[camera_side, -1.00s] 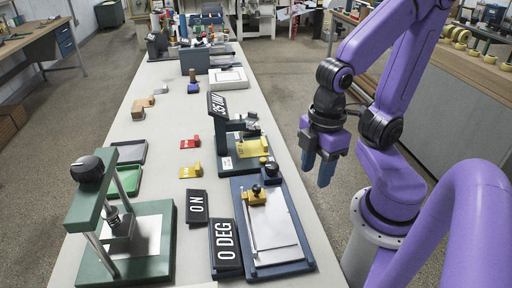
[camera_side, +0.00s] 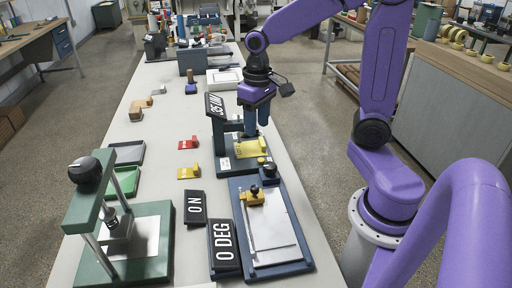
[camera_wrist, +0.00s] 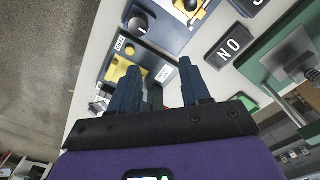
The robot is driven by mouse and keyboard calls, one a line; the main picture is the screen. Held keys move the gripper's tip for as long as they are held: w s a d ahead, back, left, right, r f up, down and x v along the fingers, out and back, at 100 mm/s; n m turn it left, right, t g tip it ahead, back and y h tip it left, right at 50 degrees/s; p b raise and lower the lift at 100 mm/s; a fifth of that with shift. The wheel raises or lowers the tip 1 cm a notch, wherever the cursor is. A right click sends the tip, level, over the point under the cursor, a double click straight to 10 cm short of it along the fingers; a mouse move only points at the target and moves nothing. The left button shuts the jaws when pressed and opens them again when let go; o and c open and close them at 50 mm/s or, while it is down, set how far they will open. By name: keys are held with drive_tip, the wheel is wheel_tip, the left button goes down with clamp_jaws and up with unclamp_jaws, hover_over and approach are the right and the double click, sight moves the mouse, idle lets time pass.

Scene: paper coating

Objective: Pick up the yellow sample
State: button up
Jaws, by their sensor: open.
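A yellow piece with a raised block (camera_side: 189,173) lies flat on the table, left of the dark blue devices. A larger yellow piece (camera_side: 248,148) lies on the dark blue stand with the tilted display; it also shows in the wrist view (camera_wrist: 124,70), left of the fingers. I cannot tell which one is the sample named. My gripper (camera_side: 250,125) is open and empty, pointing down above the display stand, close to the larger yellow piece. In the wrist view its two dark blue fingers (camera_wrist: 157,75) are apart, and my gripper body hides the area below them.
A red piece (camera_side: 188,143) lies beyond the smaller yellow one. The display (camera_side: 215,104) stands up beside my gripper. A blue board with a white sheet (camera_side: 272,228), the ON sign (camera_side: 195,207), the 0 DEG sign (camera_side: 225,245) and a green press (camera_side: 150,250) stand nearer.

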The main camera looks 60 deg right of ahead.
drive_tip(key=w+d+m, duration=0.5)
drive_tip(key=d, duration=0.3)
drive_tip(key=m, duration=0.4)
approach(263, 143)
drive_tip(key=f, duration=0.4)
drive_tip(key=shift+w+d+f, duration=0.1)
drive_tip(key=shift+d, duration=0.3)
drive_tip(key=shift+a+f, duration=0.2)
drive_tip(key=shift+f, duration=1.1)
drive_tip(key=shift+a+f, duration=0.15)
drive_tip(key=shift+f, duration=1.2)
drive_tip(key=shift+c, duration=0.3)
clamp_jaws()
